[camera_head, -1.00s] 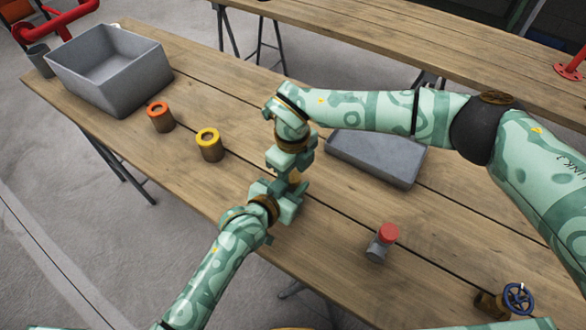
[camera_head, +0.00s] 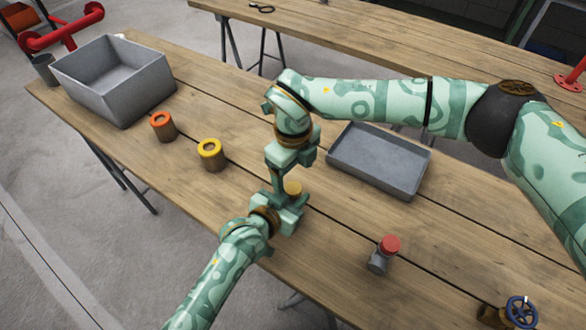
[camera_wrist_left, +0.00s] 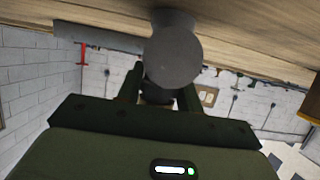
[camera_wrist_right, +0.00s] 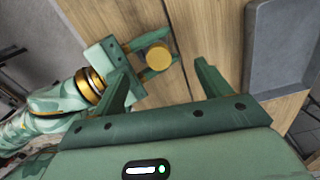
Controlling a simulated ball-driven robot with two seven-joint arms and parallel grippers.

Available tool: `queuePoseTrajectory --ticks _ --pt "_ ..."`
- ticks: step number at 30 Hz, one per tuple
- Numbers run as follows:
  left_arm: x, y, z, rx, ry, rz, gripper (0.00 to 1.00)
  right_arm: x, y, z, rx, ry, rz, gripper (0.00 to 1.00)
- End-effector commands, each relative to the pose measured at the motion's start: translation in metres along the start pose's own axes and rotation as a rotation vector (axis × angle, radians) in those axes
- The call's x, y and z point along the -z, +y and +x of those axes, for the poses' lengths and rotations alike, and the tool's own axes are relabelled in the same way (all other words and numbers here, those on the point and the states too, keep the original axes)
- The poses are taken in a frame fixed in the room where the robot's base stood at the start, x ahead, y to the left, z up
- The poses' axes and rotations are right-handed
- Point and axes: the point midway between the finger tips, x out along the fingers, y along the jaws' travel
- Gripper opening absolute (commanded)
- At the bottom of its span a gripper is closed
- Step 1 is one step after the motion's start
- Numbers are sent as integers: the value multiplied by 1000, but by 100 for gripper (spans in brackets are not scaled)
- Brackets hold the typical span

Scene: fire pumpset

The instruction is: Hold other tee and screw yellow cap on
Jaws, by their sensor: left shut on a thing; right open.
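My left gripper (camera_head: 287,206) is shut on a grey tee, which the left wrist view shows as a round grey end (camera_wrist_left: 172,58) between the fingers. A yellow cap (camera_head: 293,188) sits at the top of the held tee. It also shows in the right wrist view (camera_wrist_right: 158,55) as a yellow disc between the left fingers. Whether it is fully screwed down cannot be told. My right gripper (camera_head: 287,179) is open just above and beside the cap. In the right wrist view its fingers (camera_wrist_right: 164,84) are apart with nothing between them. Most of the tee is hidden.
A red-capped grey tee (camera_head: 378,262) stands at the right front. A yellow-rimmed holder (camera_head: 211,162) and an orange-rimmed one (camera_head: 165,131) stand left. A grey bin (camera_head: 125,95) is back left, a shallow grey tray (camera_head: 378,172) right. A blue-wheeled valve (camera_head: 520,311) lies lower right.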

Motion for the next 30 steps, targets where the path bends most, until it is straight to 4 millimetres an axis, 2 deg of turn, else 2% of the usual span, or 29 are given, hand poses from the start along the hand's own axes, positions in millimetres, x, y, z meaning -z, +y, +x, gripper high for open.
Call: queuePoseTrajectory --ticks 4,7,15,21,25,30 --pt "6 0 1 0 12 -1 0 1 3 -4 -5 3 -4 82" --pt "6 0 0 0 12 -1 0 0 2 -16 -2 2 -3 82" --pt "4 0 0 0 10 -1 0 0 0 -74 0 -1 -2 82" --pt "4 0 0 0 9 -1 0 -1 -1 -107 1 -1 -1 82" --pt "4 0 0 0 9 -1 0 0 0 -117 0 1 0 82" --pt "4 0 0 0 8 -1 0 0 0 -120 -1 1 0 82"
